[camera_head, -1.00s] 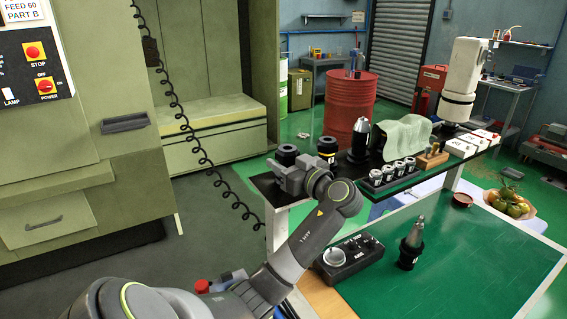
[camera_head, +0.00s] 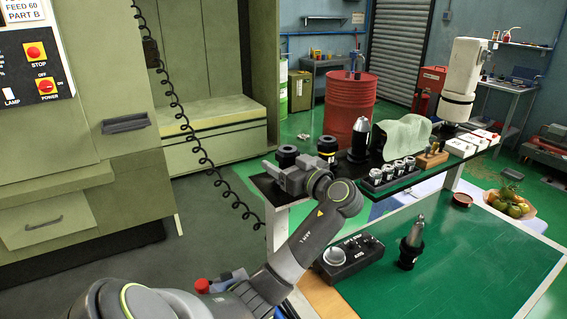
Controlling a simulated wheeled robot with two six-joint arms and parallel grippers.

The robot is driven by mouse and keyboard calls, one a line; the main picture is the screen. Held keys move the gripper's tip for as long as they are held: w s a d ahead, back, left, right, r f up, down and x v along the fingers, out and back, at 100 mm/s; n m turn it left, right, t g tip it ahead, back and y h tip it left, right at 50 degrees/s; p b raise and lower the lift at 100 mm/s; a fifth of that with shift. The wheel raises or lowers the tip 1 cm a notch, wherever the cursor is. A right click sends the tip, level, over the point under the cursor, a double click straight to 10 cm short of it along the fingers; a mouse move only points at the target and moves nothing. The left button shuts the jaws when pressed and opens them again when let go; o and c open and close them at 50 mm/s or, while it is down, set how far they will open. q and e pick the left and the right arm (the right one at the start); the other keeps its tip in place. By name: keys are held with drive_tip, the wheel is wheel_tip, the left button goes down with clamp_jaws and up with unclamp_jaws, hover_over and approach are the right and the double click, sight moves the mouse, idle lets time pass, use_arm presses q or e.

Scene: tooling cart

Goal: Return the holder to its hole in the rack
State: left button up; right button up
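A tool holder with a black body and a silver tapered tip (camera_head: 412,245) stands upright on the green table top, right of centre. A low black rack (camera_head: 376,186) with several silver-topped pieces sits on the dark bench behind it. I cannot tell whether this is the rack of the task, and no empty hole shows clearly. A black ring-shaped holder (camera_head: 287,154), a black holder with a yellow band (camera_head: 327,147) and a tall black holder with a silver tip (camera_head: 359,141) stand along the bench. My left gripper (camera_head: 277,176) is at the bench's left end, just before the ring-shaped holder; its fingertips are unclear. My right gripper is out of view.
A grey-green cloth (camera_head: 405,136), white boxes (camera_head: 470,144) and a red drum (camera_head: 350,100) are farther back.

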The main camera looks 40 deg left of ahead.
use_arm(q)
drive_tip(key=shift+f, duration=0.3)
drive_tip(key=shift+d+b, duration=0.45)
drive_tip(key=shift+d, duration=0.15)
drive_tip(key=s+d+b, duration=0.1)
drive_tip(key=d+b, duration=0.3)
drive_tip(key=d, duration=0.6)
drive_tip(key=shift+d+r, duration=0.2)
drive_tip(key=shift+d, duration=0.2)
drive_tip(key=shift+s, duration=0.1)
